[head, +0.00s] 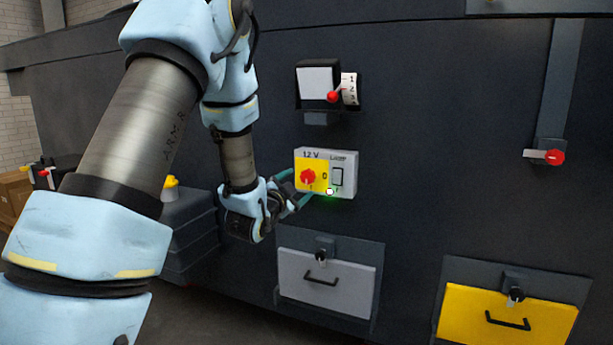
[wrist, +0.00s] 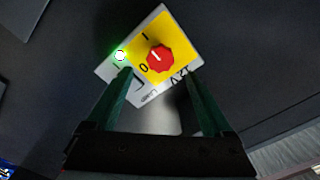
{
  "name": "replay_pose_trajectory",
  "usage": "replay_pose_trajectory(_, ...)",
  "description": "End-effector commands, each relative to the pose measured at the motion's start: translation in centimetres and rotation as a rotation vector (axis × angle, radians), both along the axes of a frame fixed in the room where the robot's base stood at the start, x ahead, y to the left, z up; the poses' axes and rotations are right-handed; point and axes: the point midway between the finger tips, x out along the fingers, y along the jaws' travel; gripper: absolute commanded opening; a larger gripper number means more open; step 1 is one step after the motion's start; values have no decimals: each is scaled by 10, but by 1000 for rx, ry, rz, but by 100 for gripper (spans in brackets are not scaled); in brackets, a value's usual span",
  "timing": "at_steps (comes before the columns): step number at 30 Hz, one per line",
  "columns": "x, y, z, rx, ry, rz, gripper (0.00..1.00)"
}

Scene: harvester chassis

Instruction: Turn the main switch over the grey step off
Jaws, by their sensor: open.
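The main switch is a red rotary knob (head: 308,176) on a yellow plate, on a small light-grey box (head: 348,184) marked 12 V and Lamp. The knob also shows in the wrist view (wrist: 160,59), with I and 0 printed beside it; which mark it points to is hard to tell. A small lamp (head: 330,191) on the box glows white-green. The grey step (head: 313,291), with a black handle, is below the box. My gripper (head: 298,188) is open, its green fingers near the box. In the wrist view, my gripper (wrist: 158,80) points at the knob, with nothing between its fingers.
Above is a red-tipped lever (head: 333,96) with a numbered scale. The dark chassis wall between is flat.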

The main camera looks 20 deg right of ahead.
Motion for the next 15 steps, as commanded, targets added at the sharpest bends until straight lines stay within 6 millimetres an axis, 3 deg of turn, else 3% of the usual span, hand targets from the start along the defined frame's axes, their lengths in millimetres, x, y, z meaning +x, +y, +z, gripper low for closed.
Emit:
replay_pose_trajectory(6,29,-28,3,0,1,-1,86)
replay_pose_trajectory(15,49,-46,0,0,3,1,86)
